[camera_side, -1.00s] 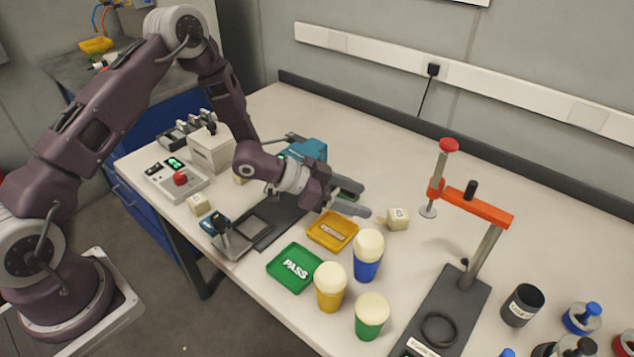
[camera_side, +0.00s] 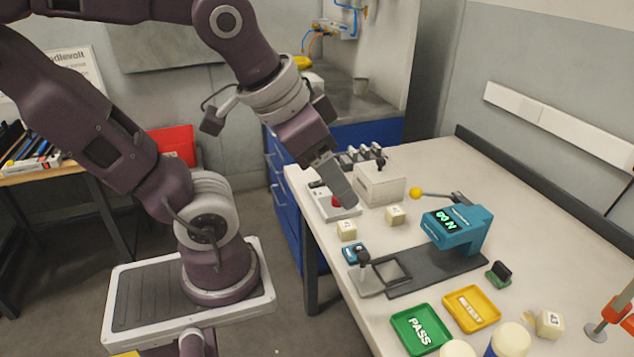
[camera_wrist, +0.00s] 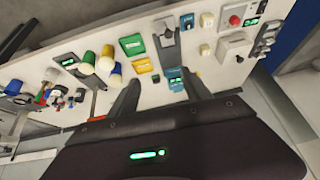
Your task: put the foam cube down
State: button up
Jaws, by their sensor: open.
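Several cream foam cubes rest on the white bench. One cube (camera_side: 347,229) is at the near left edge, another (camera_side: 396,214) is by the white box, and a third (camera_side: 549,323) is right of the yellow tray. The first two also show in the wrist view, as one cube (camera_wrist: 206,20) and another (camera_wrist: 204,50). My gripper (camera_side: 345,194) is raised over the left end of the bench, apart from the cubes. In the wrist view my gripper (camera_wrist: 160,82) has its fingers spread, with no cube held between them.
A teal tester (camera_side: 455,230) stands on a dark base. A green PASS tray (camera_side: 420,329) and a yellow tray (camera_side: 471,306) lie in front of it, with cream-topped cups alongside. A control box with a red button (camera_side: 337,202) and a white box (camera_side: 379,184) are near my gripper.

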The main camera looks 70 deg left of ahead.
jog(key=shift+o, duration=0.5)
jog(key=s, duration=0.1)
jog(key=s+d, duration=0.1)
jog(key=s, duration=0.1)
jog(key=shift+f, duration=0.2)
jog(key=shift+w, duration=0.1)
jog(key=shift+a, duration=0.1)
